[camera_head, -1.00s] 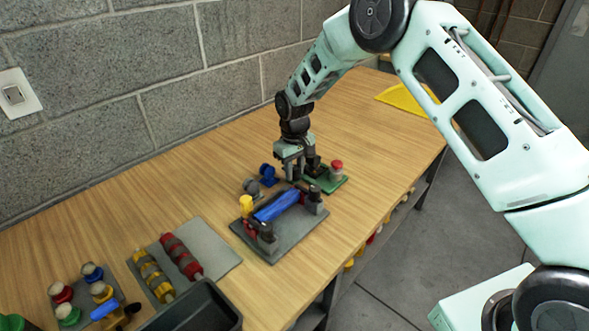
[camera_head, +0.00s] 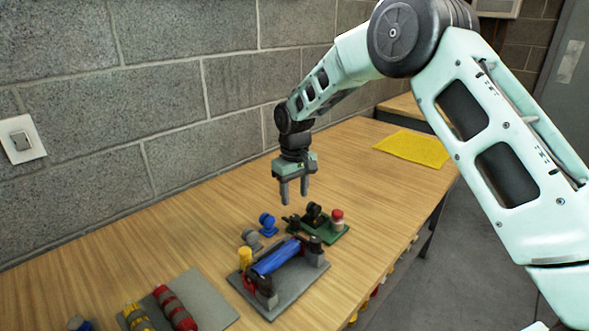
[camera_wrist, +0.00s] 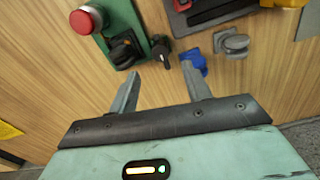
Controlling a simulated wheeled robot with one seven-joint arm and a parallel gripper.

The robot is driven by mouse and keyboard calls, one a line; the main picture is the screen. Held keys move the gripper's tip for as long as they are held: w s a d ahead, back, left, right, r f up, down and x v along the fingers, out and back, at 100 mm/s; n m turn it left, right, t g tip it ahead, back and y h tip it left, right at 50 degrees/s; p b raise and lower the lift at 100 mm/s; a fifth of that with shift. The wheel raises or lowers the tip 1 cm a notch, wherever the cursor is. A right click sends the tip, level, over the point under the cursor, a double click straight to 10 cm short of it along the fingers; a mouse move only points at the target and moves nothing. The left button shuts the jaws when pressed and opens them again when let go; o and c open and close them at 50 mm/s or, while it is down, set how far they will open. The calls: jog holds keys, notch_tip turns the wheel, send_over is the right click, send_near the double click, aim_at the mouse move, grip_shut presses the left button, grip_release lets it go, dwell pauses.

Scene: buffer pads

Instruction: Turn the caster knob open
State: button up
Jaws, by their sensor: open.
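No part is marked as the caster knob, and I cannot tell which knob it is. A black knob (camera_head: 314,211) stands on a green plate (camera_head: 335,237); it also shows in the wrist view (camera_wrist: 123,51). A small black knob (camera_wrist: 161,47) sits beside that plate. A blue knob-like piece (camera_head: 267,223) and a grey one (camera_head: 251,238) stand left of it on the table; both show in the wrist view, blue (camera_wrist: 194,62) and grey (camera_wrist: 232,42). My gripper (camera_head: 294,198) is open and empty, fingers pointing down, above these pieces and touching none.
A red button (camera_head: 337,219) stands on the green plate. Another plate with striped rollers (camera_head: 175,308) lies at lower left. The table is clear toward the yellow sheet (camera_head: 415,148).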

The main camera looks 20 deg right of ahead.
notch_tip(320, 180, up, 8)
jog(key=shift+r, duration=0.1)
dwell(0.4)
jog(key=s+a+r+n+y, duration=0.15)
jog(key=s+a, duration=0.35)
jog(key=s, duration=0.5)
jog(key=s+a+r+n+h, duration=0.1)
jog(key=s+a+r, duration=0.25)
jog(key=s, duration=0.75)
jog(key=s+d+f, duration=0.1)
jog(key=s, duration=0.8)
jog(key=s+d+f, duration=0.2)
jog(key=s, duration=0.8)
jog(key=shift+s+f+n+p, duration=0.15)
jog(key=shift+s+n+p, duration=0.1)
jog(key=shift+n+p, duration=0.1)
